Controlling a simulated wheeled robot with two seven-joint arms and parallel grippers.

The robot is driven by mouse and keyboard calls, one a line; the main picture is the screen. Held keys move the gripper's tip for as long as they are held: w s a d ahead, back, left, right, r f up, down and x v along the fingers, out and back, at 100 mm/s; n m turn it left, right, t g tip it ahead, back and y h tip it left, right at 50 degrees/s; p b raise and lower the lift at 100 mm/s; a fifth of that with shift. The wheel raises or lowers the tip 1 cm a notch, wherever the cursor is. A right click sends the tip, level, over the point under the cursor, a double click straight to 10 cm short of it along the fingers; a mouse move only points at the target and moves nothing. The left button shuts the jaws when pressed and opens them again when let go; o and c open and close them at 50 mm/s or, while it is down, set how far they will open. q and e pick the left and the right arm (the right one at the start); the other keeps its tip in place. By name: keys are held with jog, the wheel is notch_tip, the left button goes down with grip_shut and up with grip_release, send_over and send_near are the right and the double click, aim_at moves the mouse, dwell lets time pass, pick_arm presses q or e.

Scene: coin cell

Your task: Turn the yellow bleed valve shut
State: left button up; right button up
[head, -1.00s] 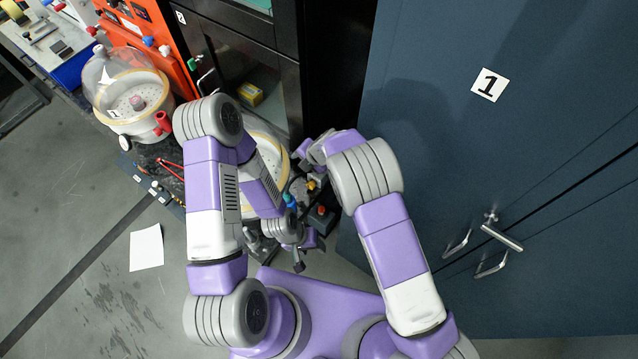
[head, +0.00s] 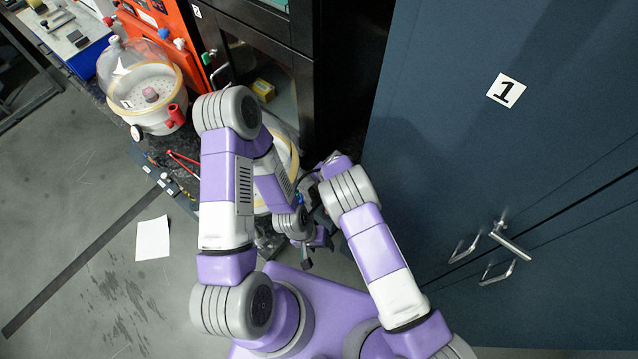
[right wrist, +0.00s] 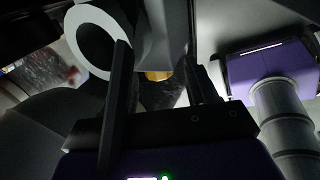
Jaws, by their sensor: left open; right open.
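A small yellow part (right wrist: 158,76), possibly the bleed valve, shows between the fingers of my right gripper (right wrist: 156,62) in the right wrist view. The fingers are apart, and I cannot tell whether either touches it. In the head view the yellow valve and my right gripper are hidden behind my right arm. My left gripper (head: 306,255) is open, low between my two arms, mostly covered by its own wrist. A pale-rimmed vessel (head: 292,160) stands partly hidden behind my left forearm.
A clear domed vessel (head: 140,75) with a red fitting (head: 176,115) stands at the upper left. A black cabinet (head: 290,35) is behind my arms. A tall blue cabinet (head: 450,130) marked 1 fills the right. A white sheet (head: 152,238) lies on the open floor.

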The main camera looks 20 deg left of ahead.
jog(key=shift+c, duration=0.3)
jog(key=c, duration=1)
jog(key=shift+a+f+h+b, duration=0.15)
jog(key=shift+h+b, duration=0.25)
jog(key=shift+b, duration=0.2)
jog(key=h+b, duration=0.1)
jog(key=b, duration=0.1)
jog(key=g+h+b, duration=0.1)
jog(key=b, duration=0.1)
jog(key=shift+w+a+f, duration=0.1)
jog(key=shift+w+a, duration=0.1)
jog(key=shift+a, duration=0.05)
jog(key=shift+r+h+b, duration=0.2)
jog(key=shift+h+b, duration=0.3)
jog(key=shift+b, duration=0.45)
jog(key=shift+r, duration=0.1)
jog(key=o, duration=1.1)
jog(key=shift+c, duration=0.2)
